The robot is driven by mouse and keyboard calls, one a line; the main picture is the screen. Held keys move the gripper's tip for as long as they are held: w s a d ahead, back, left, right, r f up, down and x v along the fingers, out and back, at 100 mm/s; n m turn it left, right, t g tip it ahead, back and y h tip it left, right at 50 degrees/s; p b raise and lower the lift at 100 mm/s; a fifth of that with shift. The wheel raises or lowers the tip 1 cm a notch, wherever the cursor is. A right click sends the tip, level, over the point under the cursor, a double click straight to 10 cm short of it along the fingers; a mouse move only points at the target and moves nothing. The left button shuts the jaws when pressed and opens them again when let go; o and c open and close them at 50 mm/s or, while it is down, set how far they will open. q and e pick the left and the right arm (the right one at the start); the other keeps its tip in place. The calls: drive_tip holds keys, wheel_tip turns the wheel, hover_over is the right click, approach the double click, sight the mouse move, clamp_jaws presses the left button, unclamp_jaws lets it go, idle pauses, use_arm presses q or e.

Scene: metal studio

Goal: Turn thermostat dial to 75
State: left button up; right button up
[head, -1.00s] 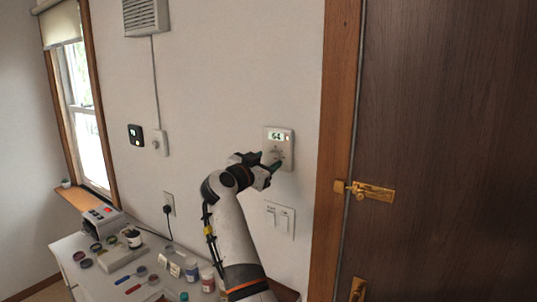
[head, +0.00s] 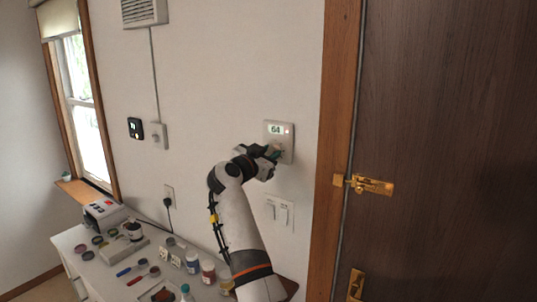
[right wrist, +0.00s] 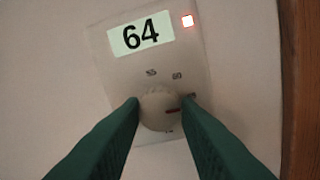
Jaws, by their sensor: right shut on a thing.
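The thermostat (head: 285,132) is a pale box on the wall, left of the door frame. Its display reads 64 in the right wrist view (right wrist: 141,33), with a lit red light beside it. Its round cream dial (right wrist: 158,110) has a dark red pointer mark toward its right side. Small numbers ring the dial, some hidden by the fingers. My right gripper (right wrist: 160,112) is shut on the dial, with one green finger on each side. In the head view the right gripper (head: 272,154) covers the dial. My left gripper is not in view.
Light switches (head: 279,213) sit on the wall below the thermostat. A brown door with a brass latch (head: 372,186) is at the right. A white table (head: 75,240) with jars and tools stands at lower left. The wall left of the thermostat is mostly clear.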

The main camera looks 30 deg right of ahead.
drive_tip(key=shift+m, duration=0.3)
drive_tip(key=m, duration=0.3)
drive_tip(key=shift+f, duration=0.1)
drive_tip(key=m+b, duration=0.1)
drive_tip(key=m, duration=0.2)
drive_tip(key=shift+f+m, duration=0.1)
drive_tip(key=shift+m, duration=0.3)
drive_tip(key=m+b, duration=0.4)
drive_tip(key=m, duration=0.1)
drive_tip(key=shift+w+f+m+h, duration=0.1)
drive_tip(key=shift+f+m+h, duration=0.05)
drive_tip(key=shift+m+h, duration=0.2)
drive_tip(key=shift+m+g+b, duration=0.3)
drive_tip(key=shift+m+b, duration=1.15)
drive_tip(key=shift+m, duration=0.9)
drive_tip(key=shift+h, duration=0.25)
drive_tip(key=o, duration=1)
drive_tip(key=shift+r, duration=0.2)
